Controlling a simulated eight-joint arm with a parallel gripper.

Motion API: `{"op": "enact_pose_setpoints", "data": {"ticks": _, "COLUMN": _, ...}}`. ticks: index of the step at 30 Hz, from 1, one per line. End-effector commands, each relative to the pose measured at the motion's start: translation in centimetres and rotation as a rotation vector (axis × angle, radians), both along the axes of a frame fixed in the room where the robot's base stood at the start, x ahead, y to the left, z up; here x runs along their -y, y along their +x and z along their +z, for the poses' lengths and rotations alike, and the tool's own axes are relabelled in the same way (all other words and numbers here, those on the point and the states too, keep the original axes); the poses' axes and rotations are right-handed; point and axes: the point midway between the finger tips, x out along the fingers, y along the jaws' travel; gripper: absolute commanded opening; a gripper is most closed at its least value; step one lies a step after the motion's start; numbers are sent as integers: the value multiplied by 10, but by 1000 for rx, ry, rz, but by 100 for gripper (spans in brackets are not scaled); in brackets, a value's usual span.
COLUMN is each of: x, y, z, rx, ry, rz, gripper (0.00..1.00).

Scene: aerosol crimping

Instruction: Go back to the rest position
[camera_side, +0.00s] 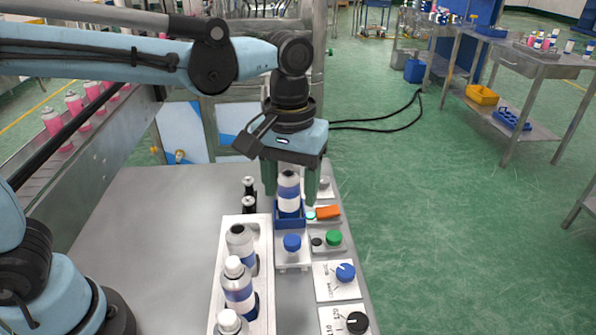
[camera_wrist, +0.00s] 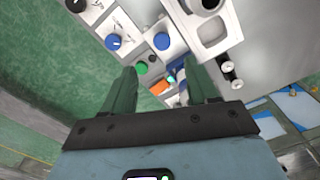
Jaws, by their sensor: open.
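My gripper (camera_side: 291,180) points down over the far part of the grey table, its two green fingers spread apart. A white and blue aerosol can (camera_side: 288,192) stands upright in a blue holder (camera_side: 290,218) between the fingers in the side view. I cannot tell whether the fingers touch it. In the wrist view my gripper (camera_wrist: 163,82) shows its fingers wide apart, with part of the blue holder (camera_wrist: 180,72) beyond them.
A white tray (camera_side: 262,232) with several bottles stands nearer on the table. Panels with a blue knob (camera_side: 345,273), a green button (camera_side: 333,237) and an orange switch (camera_side: 328,212) line the right edge. Two small black cylinders (camera_side: 249,196) stand left of the holder.

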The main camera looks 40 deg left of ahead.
Motion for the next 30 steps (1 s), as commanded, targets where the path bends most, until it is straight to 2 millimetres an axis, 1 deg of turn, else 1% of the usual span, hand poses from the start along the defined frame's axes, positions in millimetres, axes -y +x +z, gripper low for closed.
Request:
{"op": "enact_pose_setpoints", "data": {"ticks": 11, "x": 0, "y": 0, "z": 2, "rx": 1, "ry": -1, "rz": 0, "gripper": 59}}
{"op": "enact_pose_setpoints", "data": {"ticks": 14, "x": -6, "y": -1, "z": 3, "rx": 18, "ry": -7, "rz": -9, "gripper": 59}}
{"op": "enact_pose_setpoints", "data": {"ticks": 17, "x": -21, "y": -5, "z": 3, "rx": 67, "ry": -22, "rz": -33, "gripper": 59}}
{"op": "enact_pose_setpoints", "data": {"ticks": 22, "x": -58, "y": -15, "z": 2, "rx": 215, "ry": -41, "rz": -108, "gripper": 59}}
{"op": "enact_pose_setpoints", "data": {"ticks": 27, "x": -94, "y": -29, "z": -5, "rx": 377, "ry": -19, "rz": -191, "gripper": 59}}
{"op": "enact_pose_setpoints", "data": {"ticks": 30, "x": -112, "y": -37, "z": -11, "rx": 466, "ry": 13, "rz": -235, "gripper": 59}}
